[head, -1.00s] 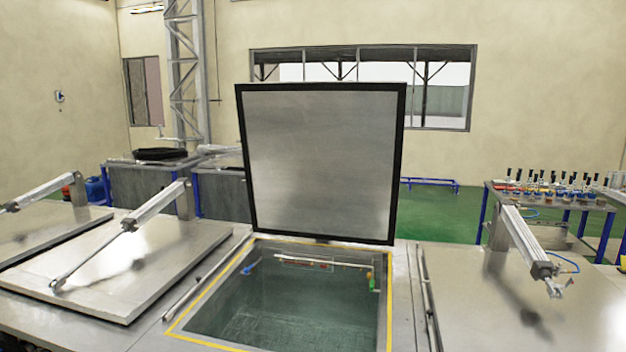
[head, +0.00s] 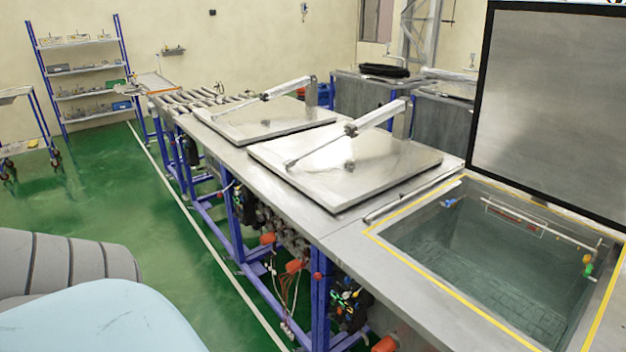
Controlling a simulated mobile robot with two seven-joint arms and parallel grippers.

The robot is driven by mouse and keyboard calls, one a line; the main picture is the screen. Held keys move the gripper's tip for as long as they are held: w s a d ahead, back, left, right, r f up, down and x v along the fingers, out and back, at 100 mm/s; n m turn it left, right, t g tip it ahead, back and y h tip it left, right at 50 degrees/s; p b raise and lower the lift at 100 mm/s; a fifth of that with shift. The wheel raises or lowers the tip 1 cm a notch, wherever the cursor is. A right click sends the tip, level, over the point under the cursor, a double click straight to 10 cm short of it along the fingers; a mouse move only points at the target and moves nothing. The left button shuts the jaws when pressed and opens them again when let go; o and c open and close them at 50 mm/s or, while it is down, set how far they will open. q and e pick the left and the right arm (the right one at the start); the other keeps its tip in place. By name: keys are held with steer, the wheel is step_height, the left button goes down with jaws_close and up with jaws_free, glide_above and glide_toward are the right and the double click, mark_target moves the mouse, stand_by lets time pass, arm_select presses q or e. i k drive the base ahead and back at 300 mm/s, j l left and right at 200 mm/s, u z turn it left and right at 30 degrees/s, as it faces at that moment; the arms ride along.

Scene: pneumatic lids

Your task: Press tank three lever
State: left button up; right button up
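A row of tanks is set in a long metal bench. The near tank (head: 500,262), edged in yellow, is open, with its lid (head: 560,110) standing upright. Two tanks further along are covered by flat metal lids, a nearer one (head: 390,172) and a farther one (head: 265,125), each with a cylinder arm over it. Below the bench edge are orange-red parts (head: 294,266), hoses and small fittings. Which tank is number three, and which part is its lever, I cannot tell. Neither of my grippers shows in the view.
The green floor (head: 150,235) left of the bench is open, with a pale line along it. A blue shelf rack (head: 85,70) stands at the back left. A wheeled table (head: 20,120) is at the left edge. Rollers (head: 190,100) lie at the bench's far end.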

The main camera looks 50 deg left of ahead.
mark_target(317, 276)
steer(key=u, duration=1.45)
